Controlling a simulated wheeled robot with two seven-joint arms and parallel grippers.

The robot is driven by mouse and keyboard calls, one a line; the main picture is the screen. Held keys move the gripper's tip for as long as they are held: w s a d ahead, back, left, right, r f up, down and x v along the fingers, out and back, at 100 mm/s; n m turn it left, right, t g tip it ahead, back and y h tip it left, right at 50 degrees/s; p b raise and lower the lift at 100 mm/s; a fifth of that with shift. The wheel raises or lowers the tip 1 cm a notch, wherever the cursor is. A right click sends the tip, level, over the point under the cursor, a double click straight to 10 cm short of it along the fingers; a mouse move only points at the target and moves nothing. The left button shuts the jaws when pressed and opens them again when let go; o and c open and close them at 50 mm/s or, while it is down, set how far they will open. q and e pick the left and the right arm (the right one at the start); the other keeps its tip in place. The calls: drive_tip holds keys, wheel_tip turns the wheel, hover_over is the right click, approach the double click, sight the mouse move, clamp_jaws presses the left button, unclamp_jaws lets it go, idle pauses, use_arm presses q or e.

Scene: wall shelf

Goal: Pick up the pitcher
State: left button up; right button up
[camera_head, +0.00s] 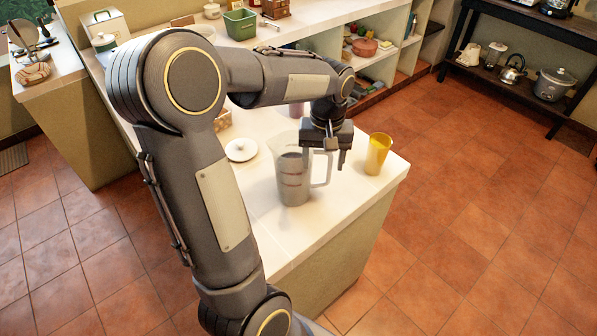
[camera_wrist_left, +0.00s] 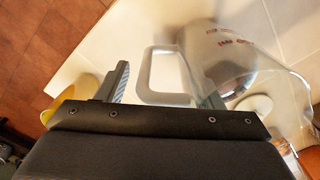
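The pitcher (camera_head: 292,182) is a clear, greyish jug with red measuring marks. It stands upright on the white counter, its handle (camera_head: 324,172) toward the right. My left gripper (camera_head: 324,160) is open above and around the handle side, its fingers pointing down. In the left wrist view, the pitcher (camera_wrist_left: 228,65) is at the upper right. Its handle (camera_wrist_left: 151,75) shows just right of the left-hand finger; the other finger is mostly hidden near the pitcher's wall. I cannot tell whether the fingers touch the handle. My right gripper is not in view.
A yellow cup (camera_head: 377,154) stands just right of the pitcher near the counter (camera_head: 345,205) edge. A white lid-like dish (camera_head: 240,150) lies to the left. A green bin (camera_head: 240,24) and other items stand farther back. Tiled floor lies open to the right.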

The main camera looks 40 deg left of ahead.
use_arm(q)
clamp_jaws()
drive_tip(key=shift+r, duration=0.1)
drive_tip(key=shift+r, duration=0.1)
idle(0.3)
drive_tip(key=shift+w+r, duration=0.1)
drive_tip(key=shift+r, duration=1.3)
drive_tip(key=s+a+r+b, duration=0.2)
drive_tip(key=s+a+r, duration=0.3)
drive_tip(key=s+r, duration=0.5)
drive_tip(key=shift+s+a, duration=0.2)
drive_tip(key=shift+s, duration=1.35)
